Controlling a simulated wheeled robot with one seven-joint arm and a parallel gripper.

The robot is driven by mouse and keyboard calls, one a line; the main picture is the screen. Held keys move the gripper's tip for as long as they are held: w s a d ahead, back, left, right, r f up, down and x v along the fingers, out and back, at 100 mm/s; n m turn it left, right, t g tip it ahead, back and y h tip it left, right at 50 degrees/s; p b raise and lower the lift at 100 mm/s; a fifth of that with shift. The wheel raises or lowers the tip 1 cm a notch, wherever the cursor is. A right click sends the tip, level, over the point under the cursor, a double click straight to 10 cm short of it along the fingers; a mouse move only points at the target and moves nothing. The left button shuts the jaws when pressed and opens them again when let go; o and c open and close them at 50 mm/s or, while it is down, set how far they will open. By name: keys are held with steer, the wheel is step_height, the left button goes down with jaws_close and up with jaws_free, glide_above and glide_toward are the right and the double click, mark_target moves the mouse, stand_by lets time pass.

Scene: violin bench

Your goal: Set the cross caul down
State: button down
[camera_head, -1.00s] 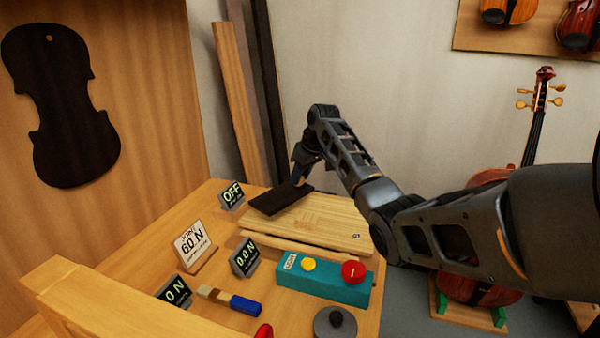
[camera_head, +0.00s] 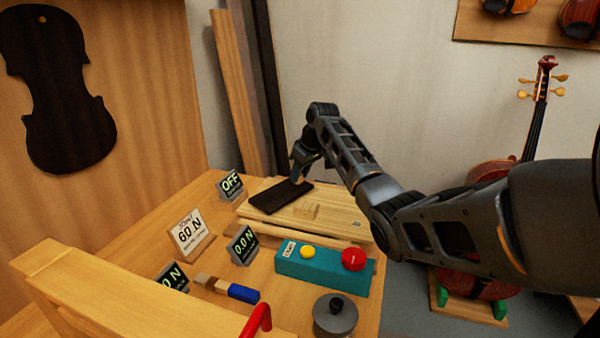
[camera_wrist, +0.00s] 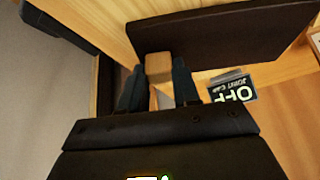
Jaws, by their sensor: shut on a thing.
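The cross caul (camera_head: 275,198) is a long dark bar with a small pale wooden grip block (camera_wrist: 158,64) on it. In the head view it is over the left back part of the pale wooden board (camera_head: 340,222). I cannot tell whether it touches the board. My gripper (camera_wrist: 158,82) is shut on the wooden block, with a dark finger on each side. The caul's dark face (camera_wrist: 225,38) spans the top of the wrist view. In the head view my arm comes in from the right and partly hides the gripper.
A small pale block (camera_head: 306,211) is on the board, right of the caul. The OFF display (camera_head: 230,185) stands close to the caul's left. In front are a 60 N card (camera_head: 189,233), a 0.0 N display (camera_head: 241,244) and a teal button box (camera_head: 322,271).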

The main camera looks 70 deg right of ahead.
steer(key=shift+f, duration=0.4)
steer(key=c, duration=0.7)
jaws_free()
steer(key=shift+c, duration=0.2)
